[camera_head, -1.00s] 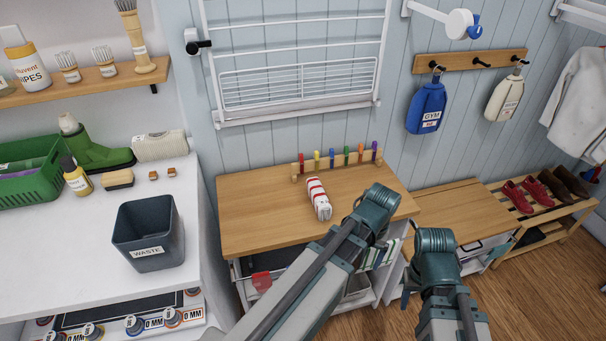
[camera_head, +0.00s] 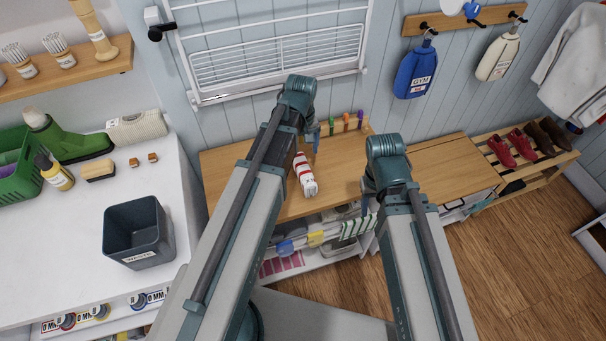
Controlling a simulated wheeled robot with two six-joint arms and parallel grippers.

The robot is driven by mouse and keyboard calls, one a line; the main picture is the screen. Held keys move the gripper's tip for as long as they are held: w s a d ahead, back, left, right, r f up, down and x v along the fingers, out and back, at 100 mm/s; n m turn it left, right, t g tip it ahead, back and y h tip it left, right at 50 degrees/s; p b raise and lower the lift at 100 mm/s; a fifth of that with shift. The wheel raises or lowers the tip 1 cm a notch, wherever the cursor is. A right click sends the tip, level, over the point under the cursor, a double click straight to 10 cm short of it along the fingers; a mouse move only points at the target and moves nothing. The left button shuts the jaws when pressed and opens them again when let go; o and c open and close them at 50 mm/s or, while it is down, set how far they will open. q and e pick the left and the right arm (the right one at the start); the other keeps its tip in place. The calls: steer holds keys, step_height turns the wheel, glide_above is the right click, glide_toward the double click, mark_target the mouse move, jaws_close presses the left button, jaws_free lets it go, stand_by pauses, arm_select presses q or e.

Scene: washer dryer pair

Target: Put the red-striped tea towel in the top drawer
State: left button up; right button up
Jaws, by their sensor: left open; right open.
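The red-striped tea towel (camera_head: 305,175), a rolled white bundle with red bands, lies on the wooden top (camera_head: 235,165) of the low unit. My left arm reaches over the worktop. Its gripper (camera_head: 314,138) is open and empty, pointing down just behind the towel and apart from it. My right gripper (camera_head: 367,195) is open near the worktop's right front edge, partly hidden by its own wrist. Under the worktop, the unit's front (camera_head: 325,238) shows cloths and blue and yellow tags. My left arm hides much of it, so I cannot tell how far the top drawer is open.
A rack of coloured pegs (camera_head: 347,122) stands at the back of the worktop. A grey waste bin (camera_head: 135,235) stands on the white counter at left. A wooden bench (camera_head: 455,170) and shoe rack (camera_head: 540,170) are at right. Floor at lower right is clear.

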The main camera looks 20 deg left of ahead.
mark_target(304, 168)
arm_select(q)
step_height(304, 168, down, 8)
steer(key=b, duration=0.6)
steer(key=shift+r+b, duration=0.25)
steer(key=shift+b, duration=0.1)
steer(key=f+b, duration=0.5)
steer(key=shift+w+d+f, duration=0.1)
steer(key=shift+w+d, duration=0.2)
arm_select(e)
step_height(304, 168, down, 12)
steer(key=shift+f, duration=0.25)
arm_select(q)
jaws_close()
steer(key=shift+r, duration=0.2)
arm_select(e)
steer(key=shift+r, duration=0.1)
